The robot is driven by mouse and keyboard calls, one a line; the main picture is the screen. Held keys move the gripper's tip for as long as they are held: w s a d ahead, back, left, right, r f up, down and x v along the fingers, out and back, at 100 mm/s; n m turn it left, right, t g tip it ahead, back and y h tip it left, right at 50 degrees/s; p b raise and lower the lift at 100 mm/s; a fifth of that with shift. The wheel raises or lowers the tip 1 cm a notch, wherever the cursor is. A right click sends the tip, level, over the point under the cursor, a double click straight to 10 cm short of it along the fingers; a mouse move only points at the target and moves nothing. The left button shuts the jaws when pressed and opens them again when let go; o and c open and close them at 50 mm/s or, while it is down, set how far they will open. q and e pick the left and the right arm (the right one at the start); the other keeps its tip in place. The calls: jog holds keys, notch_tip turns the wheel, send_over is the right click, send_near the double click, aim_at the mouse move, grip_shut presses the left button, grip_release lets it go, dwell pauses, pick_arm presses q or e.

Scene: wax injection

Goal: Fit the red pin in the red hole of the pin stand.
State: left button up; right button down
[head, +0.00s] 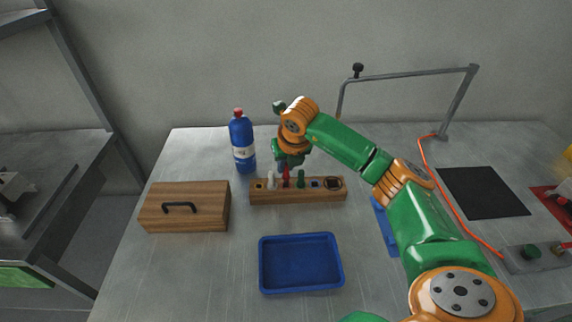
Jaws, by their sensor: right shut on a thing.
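The wooden pin stand (298,197) lies across the middle of the table. The red pin (287,180) is upright at the stand's top, between a white pin (271,181) and a green pin (301,178). My right gripper (287,167) comes down from above and is shut on the red pin's upper end. The red hole is hidden under the pin and gripper, so I cannot tell whether the pin's tip is in it or just above it. My left gripper is out of view.
A blue bottle (242,144) with a red cap stands behind the stand. A wooden box (185,218) with a black handle is at left. An empty blue tray (301,289) lies in front. A black mat (483,192) and grey frame (410,75) are at right.

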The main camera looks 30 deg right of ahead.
aim_at(287, 171)
jog(key=shift+f, duration=0.2)
jog(key=shift+f+b, duration=0.3)
jog(key=shift+b, duration=0.15)
jog(key=shift+f+b, duration=0.9)
jog(key=shift+f, duration=0.15)
jog(key=c, duration=0.8)
grip_release()
jog(key=shift+o, duration=0.2)
jog(key=shift+r, duration=0.15)
jog(key=b+v, duration=0.1)
jog(key=v, duration=0.5)
jog(key=shift+s, duration=0.15)
jog(key=shift+s+a+r, duration=0.1)
jog(key=shift+s+r, duration=0.1)
jog(key=shift+r, duration=0.25)
